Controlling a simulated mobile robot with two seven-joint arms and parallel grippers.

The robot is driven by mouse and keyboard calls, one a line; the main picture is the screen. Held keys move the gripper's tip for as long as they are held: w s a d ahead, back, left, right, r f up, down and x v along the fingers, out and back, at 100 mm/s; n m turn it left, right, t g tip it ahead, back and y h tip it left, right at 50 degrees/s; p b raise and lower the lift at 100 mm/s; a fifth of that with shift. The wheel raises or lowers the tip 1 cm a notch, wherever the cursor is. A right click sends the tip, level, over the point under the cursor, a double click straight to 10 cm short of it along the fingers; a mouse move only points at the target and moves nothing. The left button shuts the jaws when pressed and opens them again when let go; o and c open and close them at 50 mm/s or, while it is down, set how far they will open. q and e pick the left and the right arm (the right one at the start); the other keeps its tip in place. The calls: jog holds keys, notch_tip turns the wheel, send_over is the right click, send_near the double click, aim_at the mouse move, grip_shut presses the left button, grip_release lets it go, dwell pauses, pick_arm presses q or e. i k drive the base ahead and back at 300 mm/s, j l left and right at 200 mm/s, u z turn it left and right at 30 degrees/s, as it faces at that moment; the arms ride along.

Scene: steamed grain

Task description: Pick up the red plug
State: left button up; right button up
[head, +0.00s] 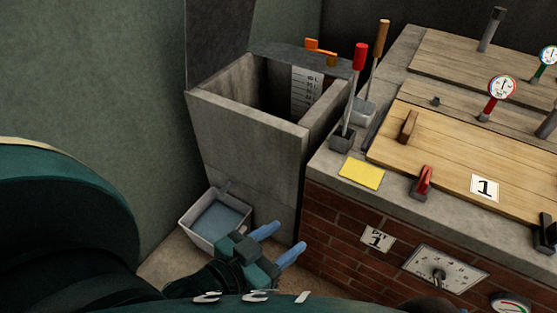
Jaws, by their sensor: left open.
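Two red things show that could be the red plug, and I cannot tell which it is. One is a small red piece (424,180) in a dark grey holder at the front edge of the wooden lid. The other is the red top (360,57) of a thin rod standing upright in a grey block beside the tank. My left gripper (290,237) is open and empty, its two blue fingertips apart. It is low in front of the tank, left of the brick wall and below both red things. My right gripper is out of view.
A grey open tank (235,135) stands left of the brick pit (335,215). A pale basin (208,220) of water sits on the floor below the tank. A yellow card (362,173) and a brown-topped rod (381,42) are near the pit's left edge. Dials and boards cover the pit.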

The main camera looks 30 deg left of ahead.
aim_at(361, 50)
jog(key=i+j+z, duration=0.15)
jog(key=i+j, duration=0.25)
jog(key=i+j+z, duration=0.15)
jog(key=i+j, duration=0.25)
jog(key=j, duration=0.25)
